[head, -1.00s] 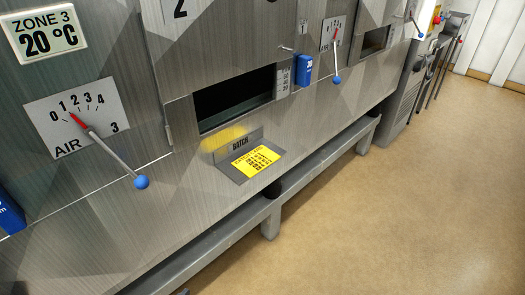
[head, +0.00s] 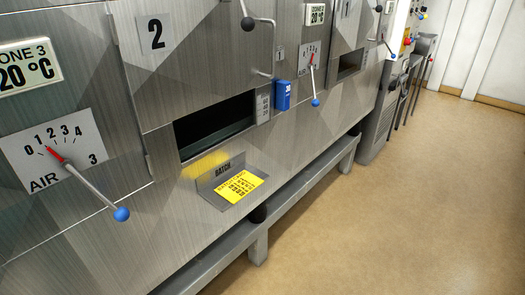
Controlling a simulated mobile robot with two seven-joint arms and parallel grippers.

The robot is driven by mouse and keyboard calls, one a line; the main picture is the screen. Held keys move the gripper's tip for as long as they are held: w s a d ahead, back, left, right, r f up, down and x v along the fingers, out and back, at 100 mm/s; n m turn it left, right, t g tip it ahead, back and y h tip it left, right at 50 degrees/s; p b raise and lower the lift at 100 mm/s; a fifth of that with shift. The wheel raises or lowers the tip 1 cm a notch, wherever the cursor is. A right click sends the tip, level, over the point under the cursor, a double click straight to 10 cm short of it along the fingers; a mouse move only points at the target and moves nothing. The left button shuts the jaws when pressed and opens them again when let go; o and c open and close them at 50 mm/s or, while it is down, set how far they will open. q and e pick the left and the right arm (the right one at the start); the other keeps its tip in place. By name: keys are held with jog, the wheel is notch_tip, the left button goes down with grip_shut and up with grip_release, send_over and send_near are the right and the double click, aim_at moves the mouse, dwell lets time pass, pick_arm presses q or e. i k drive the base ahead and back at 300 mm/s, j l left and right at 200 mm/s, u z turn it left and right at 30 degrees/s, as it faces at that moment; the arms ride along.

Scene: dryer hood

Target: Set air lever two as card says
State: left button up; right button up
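A yellow card (head: 238,187) with dark printing lies in the metal holder marked BATCH (head: 212,186), below a dark slot; its lines are too small to read. Further along the wall is a small air scale plate (head: 304,55) whose number I cannot make out. Its lever (head: 314,84) has a red pointer end at the scale and a blue ball hanging low; the exact setting is unreadable. The near plate marked AIR 3 (head: 85,170) has a lever (head: 92,187) with a blue ball, its red pointer toward the low end near 1. Neither gripper shows.
A hatch marked 2 (head: 170,60) has a black-knobbed handle (head: 248,23) above the dark slot (head: 215,125). A blue box (head: 282,95) sticks out beside the slot. A grey rail (head: 285,210) runs along the foot of the machine. The tan floor (head: 400,210) at right is clear.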

aim_at(315, 103)
jog(key=i+l+u, duration=0.2)
jog(key=i+l, duration=0.15)
jog(key=i+l+u, duration=0.2)
jog(key=l, duration=0.25)
jog(key=i+l+u, duration=0.25)
jog(key=l, duration=0.25)
jog(key=i, duration=0.1)
